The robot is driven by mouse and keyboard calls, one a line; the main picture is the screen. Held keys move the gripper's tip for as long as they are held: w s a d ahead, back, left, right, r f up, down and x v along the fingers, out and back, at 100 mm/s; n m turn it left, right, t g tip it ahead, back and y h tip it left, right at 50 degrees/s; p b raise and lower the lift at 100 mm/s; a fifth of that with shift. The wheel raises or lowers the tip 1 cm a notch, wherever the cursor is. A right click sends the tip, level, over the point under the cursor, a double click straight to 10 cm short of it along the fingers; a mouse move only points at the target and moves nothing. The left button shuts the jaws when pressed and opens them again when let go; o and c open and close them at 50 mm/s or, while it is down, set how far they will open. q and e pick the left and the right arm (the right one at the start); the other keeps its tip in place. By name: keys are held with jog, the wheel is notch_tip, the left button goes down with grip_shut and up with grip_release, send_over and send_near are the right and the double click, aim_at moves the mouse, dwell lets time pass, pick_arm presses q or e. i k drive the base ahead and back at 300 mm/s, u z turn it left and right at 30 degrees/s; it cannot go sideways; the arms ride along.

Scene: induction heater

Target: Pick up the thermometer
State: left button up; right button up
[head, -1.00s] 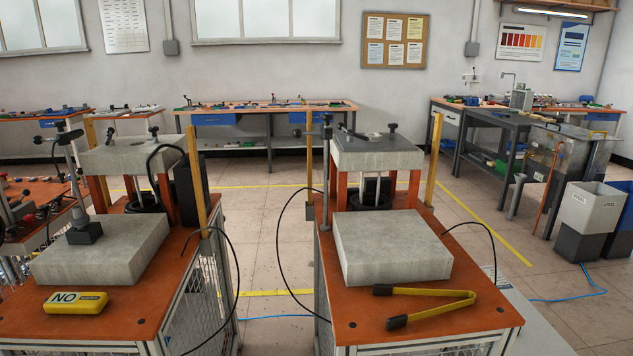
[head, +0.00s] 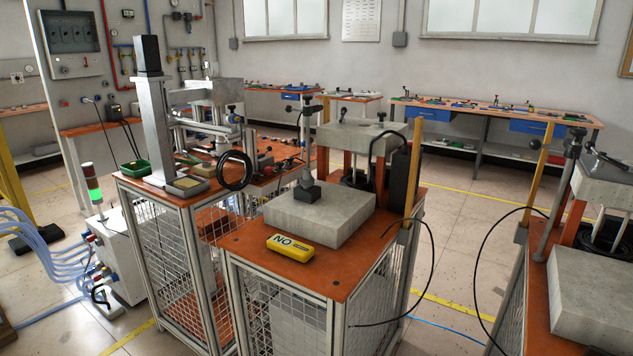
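A yellow block-shaped device (head: 290,248) with a dark-lettered label reading "NO" lies on the orange top of the middle bench (head: 343,275), near its front edge. It is the likeliest thermometer in view, but I cannot tell for sure. It lies in front of a grey stone slab (head: 325,216), apart from it. A dark square-based stand (head: 307,188) rests on the slab. Neither of my grippers shows in the head view.
A bench with a grey column machine (head: 157,130) adjoins on the left. A black cable (head: 430,270) loops off the middle bench's right side. Another bench with a slab (head: 597,295) stands at the right edge. Open floor (head: 450,250) lies between.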

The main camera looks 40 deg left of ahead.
aim_at(301, 252)
jog(key=u, duration=1.35)
jog(key=k, duration=0.55)
jog(key=z, duration=0.6)
jog(key=i, duration=0.8)
jog(key=u, duration=0.6)
jog(key=i, duration=0.6)
jog(key=u, duration=0.55)
